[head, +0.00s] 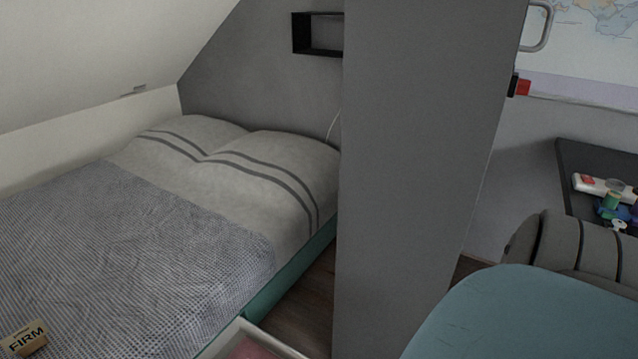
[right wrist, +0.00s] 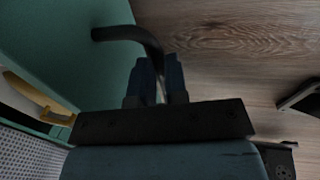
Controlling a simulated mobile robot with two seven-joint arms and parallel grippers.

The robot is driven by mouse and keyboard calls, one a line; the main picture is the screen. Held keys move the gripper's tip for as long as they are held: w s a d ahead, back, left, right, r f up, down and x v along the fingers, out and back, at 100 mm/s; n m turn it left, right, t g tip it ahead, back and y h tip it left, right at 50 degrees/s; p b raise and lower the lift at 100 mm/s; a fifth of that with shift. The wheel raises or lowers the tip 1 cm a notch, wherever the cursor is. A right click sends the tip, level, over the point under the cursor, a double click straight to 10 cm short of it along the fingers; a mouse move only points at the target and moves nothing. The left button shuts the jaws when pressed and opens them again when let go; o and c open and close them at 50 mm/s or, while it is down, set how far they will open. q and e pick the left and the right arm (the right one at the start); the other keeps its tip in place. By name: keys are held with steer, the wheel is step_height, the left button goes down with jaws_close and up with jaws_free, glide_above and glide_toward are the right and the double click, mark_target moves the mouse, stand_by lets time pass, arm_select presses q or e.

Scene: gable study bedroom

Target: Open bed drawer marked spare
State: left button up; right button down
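The bed's teal frame (head: 290,275) runs along its near side in the head view. A pale-rimmed drawer (head: 270,335) sticks out from it at the bottom edge, showing something pink inside. Its front and any marking lie outside the head view. In the right wrist view a teal panel (right wrist: 60,45) carries a curved dark bar handle (right wrist: 125,33). My right gripper (right wrist: 160,75) has its dark blue fingers close on both sides of the handle's end and looks shut on it. No "spare" mark is legible. My left gripper is in neither view.
A wooden block reading FIRM (head: 25,338) lies on the bed's checked blanket (head: 130,250). A tall grey partition (head: 410,180) stands right of the bed. Wooden floor (right wrist: 240,50) shows beside the teal panel. A yellowish piece (right wrist: 38,98) is at the wrist view's left.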

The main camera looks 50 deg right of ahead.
steer(key=c, duration=1.1)
jaws_free()
steer(key=shift+c, duration=0.2)
arm_select(q)
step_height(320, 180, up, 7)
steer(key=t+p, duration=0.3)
steer(key=p, duration=0.3)
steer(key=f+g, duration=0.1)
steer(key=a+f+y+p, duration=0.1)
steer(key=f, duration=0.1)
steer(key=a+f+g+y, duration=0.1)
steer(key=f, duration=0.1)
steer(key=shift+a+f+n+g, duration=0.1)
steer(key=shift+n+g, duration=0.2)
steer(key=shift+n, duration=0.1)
arm_select(e)
step_height(320, 180, up, 14)
steer(key=s, duration=0.2)
steer(key=shift+s+d+f, duration=0.15)
steer(key=shift+s+f, duration=0.1)
steer(key=shift+s, duration=0.1)
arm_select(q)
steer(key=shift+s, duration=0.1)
